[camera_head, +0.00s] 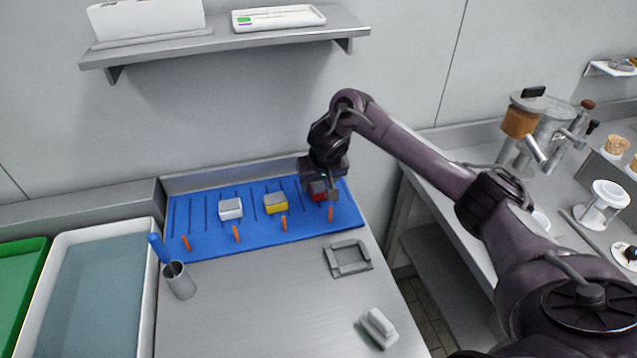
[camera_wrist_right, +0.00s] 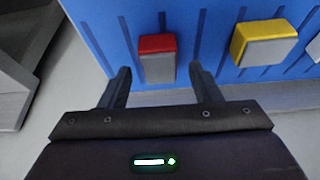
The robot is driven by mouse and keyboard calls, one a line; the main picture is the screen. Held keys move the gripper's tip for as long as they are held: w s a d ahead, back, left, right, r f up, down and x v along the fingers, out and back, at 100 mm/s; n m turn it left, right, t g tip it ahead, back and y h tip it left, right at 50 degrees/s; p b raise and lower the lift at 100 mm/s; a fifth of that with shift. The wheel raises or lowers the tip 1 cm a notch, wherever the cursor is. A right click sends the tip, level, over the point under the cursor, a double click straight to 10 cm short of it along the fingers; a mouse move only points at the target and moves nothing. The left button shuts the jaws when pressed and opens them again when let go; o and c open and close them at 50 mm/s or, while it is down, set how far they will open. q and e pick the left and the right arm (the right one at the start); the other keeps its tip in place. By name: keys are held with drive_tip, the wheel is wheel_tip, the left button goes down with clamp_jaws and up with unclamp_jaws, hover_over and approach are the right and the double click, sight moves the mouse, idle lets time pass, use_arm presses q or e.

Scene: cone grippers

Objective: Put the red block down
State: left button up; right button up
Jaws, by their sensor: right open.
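The red block (camera_head: 317,187), with a grey side, is on the blue mat (camera_head: 300,232) near its right end, partly hidden by my gripper in the head view. In the right wrist view the red block (camera_wrist_right: 157,58) rests on the blue mat (camera_wrist_right: 215,30). My right gripper (camera_head: 322,195) is over it. In the right wrist view the right gripper's fingers (camera_wrist_right: 160,70) are spread apart, one on each side of the block, with gaps visible; the block's near end lies between the tips. My left gripper is not in view.
A yellow block (camera_head: 275,204) and a white block (camera_head: 230,209) sit left on the mat. Orange pegs (camera_head: 284,224) line its front. A grey square frame (camera_head: 347,259), a cup with a blue tool (camera_head: 179,281) and a white object (camera_head: 379,328) stand in front. A shelf (camera_head: 220,40) hangs above.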

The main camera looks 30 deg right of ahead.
drive_tip(key=p+v, duration=0.7)
drive_tip(key=v, duration=0.4)
drive_tip(key=shift+s, duration=0.1)
